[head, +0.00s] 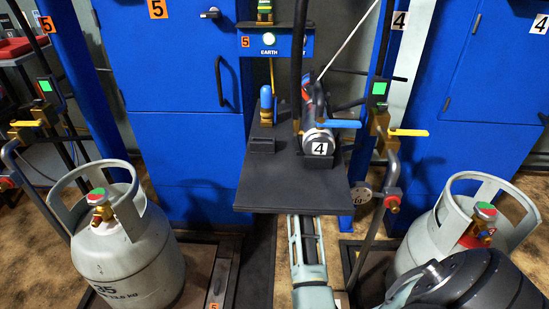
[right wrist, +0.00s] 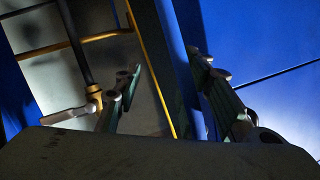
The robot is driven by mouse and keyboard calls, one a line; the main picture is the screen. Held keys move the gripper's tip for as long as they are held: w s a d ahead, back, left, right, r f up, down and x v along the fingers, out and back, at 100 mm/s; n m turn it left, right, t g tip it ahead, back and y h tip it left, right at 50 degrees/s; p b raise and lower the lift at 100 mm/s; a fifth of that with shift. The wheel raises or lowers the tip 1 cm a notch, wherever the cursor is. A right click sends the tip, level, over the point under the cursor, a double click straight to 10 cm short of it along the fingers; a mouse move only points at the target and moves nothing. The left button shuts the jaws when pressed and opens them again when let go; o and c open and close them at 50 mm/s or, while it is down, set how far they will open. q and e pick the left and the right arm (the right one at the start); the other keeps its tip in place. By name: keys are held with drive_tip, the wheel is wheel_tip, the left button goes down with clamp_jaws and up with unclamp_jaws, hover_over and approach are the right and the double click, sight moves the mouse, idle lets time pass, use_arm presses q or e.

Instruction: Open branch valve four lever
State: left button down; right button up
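At the right post, below a "4" tag (head: 400,20), a brass valve (head: 381,124) sits on a vertical pipe. Its yellow lever (head: 409,132) points right, roughly level and crosswise to the pipe. My right gripper (right wrist: 170,85) is open in the right wrist view, its two fingers wide apart and nothing held. In that view a brass valve (right wrist: 94,96) with a pale lever (right wrist: 66,115) shows left of the fingers, not between them; I cannot tell whether it is the same valve. My right gripper is not clearly visible in the head view.
Grey gas cylinders stand at left (head: 135,255) and right (head: 440,245). Another yellow-levered valve (head: 25,124) is at far left. Blue cabinets (head: 185,150) stand behind.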

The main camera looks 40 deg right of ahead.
drive_tip(key=shift+s+a+f+n+y+p, duration=0.25)
drive_tip(key=shift+s+a+f+n, duration=0.15)
drive_tip(key=shift+a, duration=0.2)
drive_tip(key=shift+s+a+f+n+y+p, duration=0.1)
drive_tip(key=shift+s+a+f+n+y, duration=0.25)
drive_tip(key=shift+a+f, duration=0.2)
